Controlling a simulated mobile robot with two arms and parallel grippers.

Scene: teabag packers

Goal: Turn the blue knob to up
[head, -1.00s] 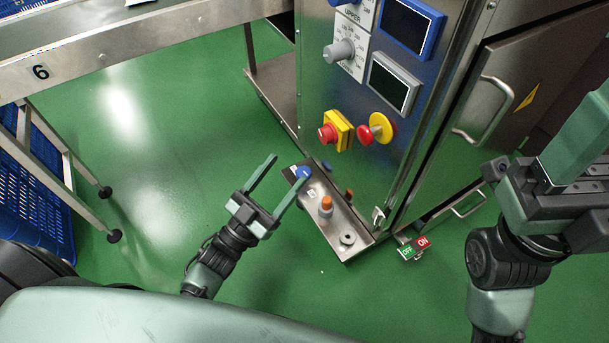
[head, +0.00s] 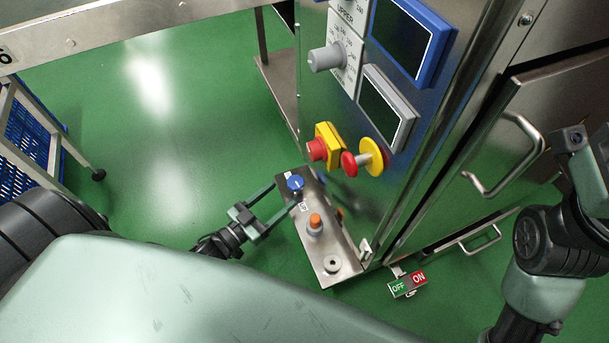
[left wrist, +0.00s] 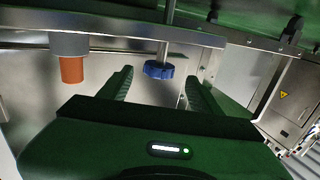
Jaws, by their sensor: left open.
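The blue knob (head: 295,182) has a white pointer mark and sits on the far end of the low steel control plate (head: 330,246), at the cabinet's lower left corner. My left gripper (head: 286,194) is open, its two fingers reaching toward the knob from the left. In the left wrist view the blue knob (left wrist: 158,70) shows between and beyond the open fingertips (left wrist: 160,77); I see no clear contact. An orange knob (head: 315,222) stands nearer on the same plate and also shows in the left wrist view (left wrist: 72,68).
The steel cabinet face carries a red button on a yellow base (head: 318,149), a red and yellow knob (head: 370,157), a grey dial (head: 326,58) and screens. An OFF/ON switch (head: 408,284) sits low at right. Green floor (head: 180,150) is clear left of the plate.

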